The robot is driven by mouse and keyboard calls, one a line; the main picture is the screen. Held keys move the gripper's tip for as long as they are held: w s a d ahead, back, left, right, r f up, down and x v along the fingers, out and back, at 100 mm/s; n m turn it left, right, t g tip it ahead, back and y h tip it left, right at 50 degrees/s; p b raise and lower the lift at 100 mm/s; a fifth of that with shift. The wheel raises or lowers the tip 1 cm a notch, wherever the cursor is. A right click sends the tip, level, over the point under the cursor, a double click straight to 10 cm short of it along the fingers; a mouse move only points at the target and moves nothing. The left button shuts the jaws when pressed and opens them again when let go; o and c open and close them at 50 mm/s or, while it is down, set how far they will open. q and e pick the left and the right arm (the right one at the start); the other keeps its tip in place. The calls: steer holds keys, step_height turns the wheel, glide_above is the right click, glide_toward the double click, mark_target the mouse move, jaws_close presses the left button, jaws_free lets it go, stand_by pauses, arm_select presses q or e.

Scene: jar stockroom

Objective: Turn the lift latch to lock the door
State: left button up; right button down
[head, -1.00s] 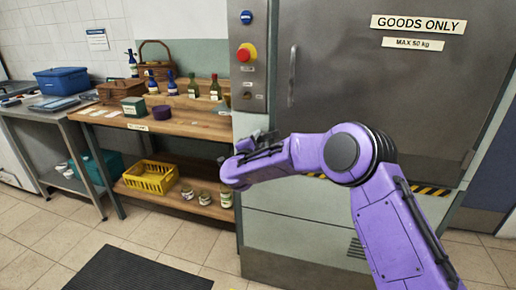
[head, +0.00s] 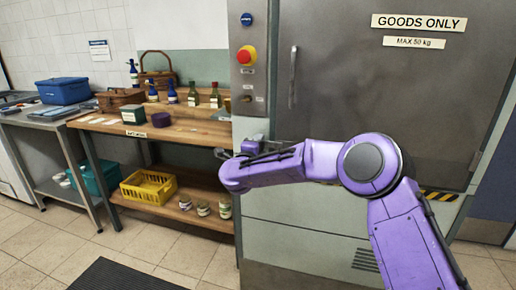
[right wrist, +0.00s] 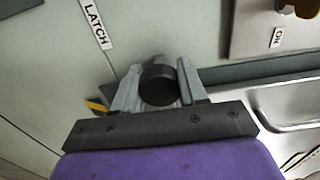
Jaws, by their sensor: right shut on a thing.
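The lift door (head: 370,90) is a large grey metal panel with a vertical handle (head: 292,77), and it looks closed. The latch knob (right wrist: 158,85) is round and black and shows in the right wrist view, near a white LATCH label (right wrist: 97,24). My right gripper (right wrist: 159,92) has a finger on each side of the knob and is shut on it. In the head view my purple right arm reaches in front of the lift's lower front, and the latch is hidden there. My left gripper is not in view.
A control panel (head: 247,95) with a red button (head: 246,56) is left of the door. A wooden bench (head: 170,127) with bottles and baskets stands further left. A yellow crate (head: 148,188) and jars sit on its lower shelf. A dark mat (head: 120,277) lies on the floor.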

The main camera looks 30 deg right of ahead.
steer(key=c, duration=0.6)
jaws_free()
steer(key=v, duration=1)
steer(key=shift+s+a+b, duration=0.15)
steer(key=shift+s+b, duration=0.05)
steer(key=shift+b, duration=0.2)
